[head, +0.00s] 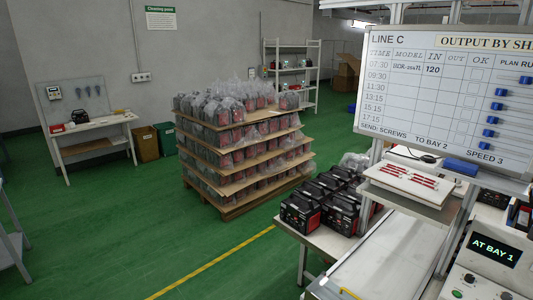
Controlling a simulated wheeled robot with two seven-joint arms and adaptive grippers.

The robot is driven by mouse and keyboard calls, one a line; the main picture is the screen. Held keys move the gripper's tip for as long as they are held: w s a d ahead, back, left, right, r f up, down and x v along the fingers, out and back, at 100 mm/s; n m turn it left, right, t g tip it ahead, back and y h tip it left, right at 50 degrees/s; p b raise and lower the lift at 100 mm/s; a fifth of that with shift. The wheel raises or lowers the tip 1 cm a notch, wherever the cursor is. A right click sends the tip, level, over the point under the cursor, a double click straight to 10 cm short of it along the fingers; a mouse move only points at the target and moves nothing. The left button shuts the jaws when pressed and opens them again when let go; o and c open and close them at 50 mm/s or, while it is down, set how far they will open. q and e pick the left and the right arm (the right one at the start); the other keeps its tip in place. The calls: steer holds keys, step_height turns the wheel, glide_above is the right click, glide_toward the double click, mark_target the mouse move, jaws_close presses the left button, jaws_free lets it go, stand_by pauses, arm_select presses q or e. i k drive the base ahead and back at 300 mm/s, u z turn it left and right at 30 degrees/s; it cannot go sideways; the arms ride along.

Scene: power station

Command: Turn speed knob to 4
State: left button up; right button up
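A control box (485,270) stands at the bottom right of the head view, cut off by the frame edge. Its dark display (495,248) reads "AT BAY 1". A dark knob (470,279) sits below the display, and a second knob (505,295) is partly cut off at the bottom edge. A green button (457,294) is left of them. I cannot tell which knob sets the speed or what it points to. The whiteboard (440,110) above carries "SPEED 3" at its lower right. Neither of my grippers shows.
A conveyor (385,262) runs left of the control box. A white shelf (408,187) with red tools hangs over it. Several black-and-red machines (300,213) stand on a table beside it. A loaded pallet (228,205) stands farther back.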

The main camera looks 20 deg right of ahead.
mark_target(469, 278)
steer(key=z, duration=1)
steer(key=i, duration=0.9)
steer(key=z, duration=1.15)
steer(key=i, duration=0.2)
steer(key=z, duration=0.05)
